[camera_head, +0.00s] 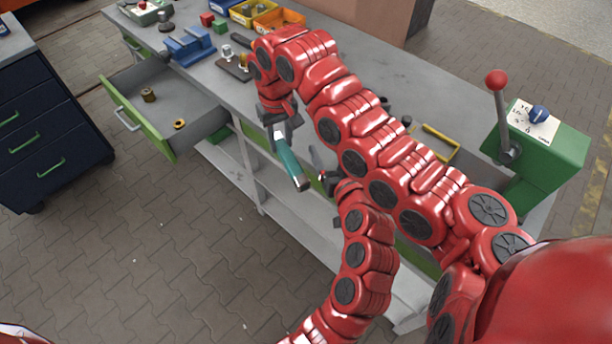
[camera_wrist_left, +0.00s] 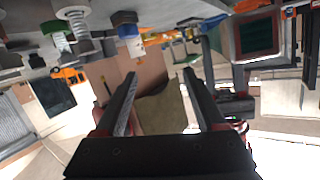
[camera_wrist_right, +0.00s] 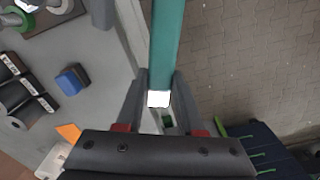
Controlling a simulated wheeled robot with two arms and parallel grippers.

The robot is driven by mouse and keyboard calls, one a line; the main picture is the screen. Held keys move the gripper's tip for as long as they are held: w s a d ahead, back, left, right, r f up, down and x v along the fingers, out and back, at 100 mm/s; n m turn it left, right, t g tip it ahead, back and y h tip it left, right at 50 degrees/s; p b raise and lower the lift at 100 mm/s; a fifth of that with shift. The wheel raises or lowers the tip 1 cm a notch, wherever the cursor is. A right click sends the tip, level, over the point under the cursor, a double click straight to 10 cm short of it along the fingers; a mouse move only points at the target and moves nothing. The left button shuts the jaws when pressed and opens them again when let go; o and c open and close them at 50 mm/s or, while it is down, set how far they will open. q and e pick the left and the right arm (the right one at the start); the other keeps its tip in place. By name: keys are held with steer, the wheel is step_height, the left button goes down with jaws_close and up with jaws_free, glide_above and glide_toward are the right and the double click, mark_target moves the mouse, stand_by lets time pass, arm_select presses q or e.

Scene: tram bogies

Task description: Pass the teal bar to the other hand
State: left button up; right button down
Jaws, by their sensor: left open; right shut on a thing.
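The teal bar (camera_head: 289,161) hangs slanting in front of the bench in the head view, its lower end pointing down and right. My right gripper (camera_head: 277,122) is shut on its upper end. In the right wrist view the teal bar (camera_wrist_right: 166,45) runs away from between the fingers of that gripper (camera_wrist_right: 160,76), with a white end showing between them. My left gripper (camera_head: 324,168) is to the right of the bar's lower part and apart from it. Its two fingers are spread and empty in the left wrist view (camera_wrist_left: 160,74), where I cannot make out the bar.
A grey workbench (camera_head: 410,110) lies behind the arms, with blue vise-like parts (camera_head: 190,45) and yellow bins (camera_head: 278,20). An open drawer (camera_head: 185,95) juts out at left. A green lever box (camera_head: 550,155) stands at right. A dark cabinet (camera_head: 45,120) stands at far left; floor between is clear.

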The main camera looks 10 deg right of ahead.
mark_target(293, 166)
arm_select(q)
steer(key=s+a+n+y, duration=0.1)
steer(key=s+a, duration=0.1)
steer(key=s+a+n+g+y, duration=0.1)
steer(key=s+a+n, duration=0.1)
steer(key=s+a+n+g+y, duration=0.1)
steer(key=s+a+n, duration=0.1)
steer(key=shift+r, duration=0.4)
arm_select(e)
steer(key=shift+s, duration=0.1)
arm_select(q)
steer(key=shift+w+a+f+g, duration=0.1)
steer(key=shift+a+f+g, duration=0.05)
steer(key=shift+a+g, duration=0.15)
steer(key=shift+y, duration=0.3)
steer(key=x, duration=0.6)
steer(key=shift+w+f, duration=0.15)
steer(key=shift+w, duration=0.25)
steer(key=shift+a, duration=0.1)
jaws_close()
arm_select(e)
steer(key=shift+d, duration=0.15)
steer(key=shift+c, duration=2.2)
jaws_free()
step_height(293, 166, up, 7)
steer(key=shift+f, duration=0.1)
steer(key=shift+r, duration=0.35)
